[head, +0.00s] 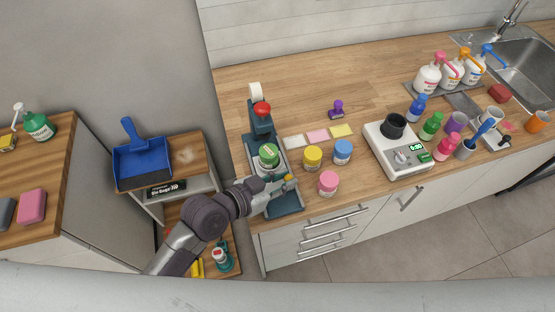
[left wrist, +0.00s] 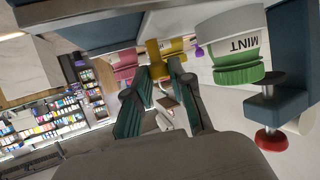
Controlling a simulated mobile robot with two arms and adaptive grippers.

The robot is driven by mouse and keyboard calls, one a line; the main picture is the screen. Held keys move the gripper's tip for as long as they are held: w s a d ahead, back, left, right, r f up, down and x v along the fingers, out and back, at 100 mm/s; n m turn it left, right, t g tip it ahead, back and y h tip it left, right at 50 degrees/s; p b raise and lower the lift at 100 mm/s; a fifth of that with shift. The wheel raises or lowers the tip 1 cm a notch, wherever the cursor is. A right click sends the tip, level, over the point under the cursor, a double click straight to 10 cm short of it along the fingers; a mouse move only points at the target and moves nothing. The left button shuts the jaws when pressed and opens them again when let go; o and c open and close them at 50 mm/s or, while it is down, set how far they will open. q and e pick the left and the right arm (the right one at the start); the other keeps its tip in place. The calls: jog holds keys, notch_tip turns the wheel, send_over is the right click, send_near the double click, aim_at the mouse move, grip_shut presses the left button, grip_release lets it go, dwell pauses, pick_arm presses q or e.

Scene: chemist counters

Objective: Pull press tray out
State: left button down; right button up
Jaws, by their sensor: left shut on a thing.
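The dark teal press (head: 262,125), with a red knob, stands at the left end of the wooden counter. A jar with a green lid (head: 268,153) sits in it; the left wrist view shows its "MINT" label (left wrist: 243,44). My left gripper (head: 285,179) is at the tray, just in front of the green-lidded jar. Its fingers are shut on a small yellow part (left wrist: 157,69), which looks like the tray's handle. The fingers hide part of this contact. My right gripper is out of view.
Yellow (head: 313,157), blue (head: 343,151) and pink (head: 328,183) lidded jars stand just right of the press. A white scale (head: 408,162) with a black cup is farther right. A blue dustpan (head: 140,163) lies on the lower shelf unit at left.

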pick_arm(q)
jog(key=s, duration=0.1)
jog(key=s+d+p, duration=0.1)
jog(key=s, duration=0.3)
jog(key=shift+s+d+r+p, duration=0.1)
jog(key=shift+s+d+p, duration=0.05)
jog(key=shift+d+p, duration=0.2)
jog(key=shift+d, duration=0.1)
jog(key=shift+f, duration=0.2)
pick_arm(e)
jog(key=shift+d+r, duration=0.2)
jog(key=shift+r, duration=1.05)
pick_arm(q)
jog(key=c, duration=1)
grip_release()
jog(key=shift+s+r, duration=0.1)
jog(key=shift+s, duration=0.1)
jog(key=shift+c, duration=0.2)
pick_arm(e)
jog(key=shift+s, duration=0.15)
pick_arm(q)
jog(key=shift+s+a+r, duration=0.1)
jog(key=shift+a, duration=0.25)
jog(key=v, duration=1.1)
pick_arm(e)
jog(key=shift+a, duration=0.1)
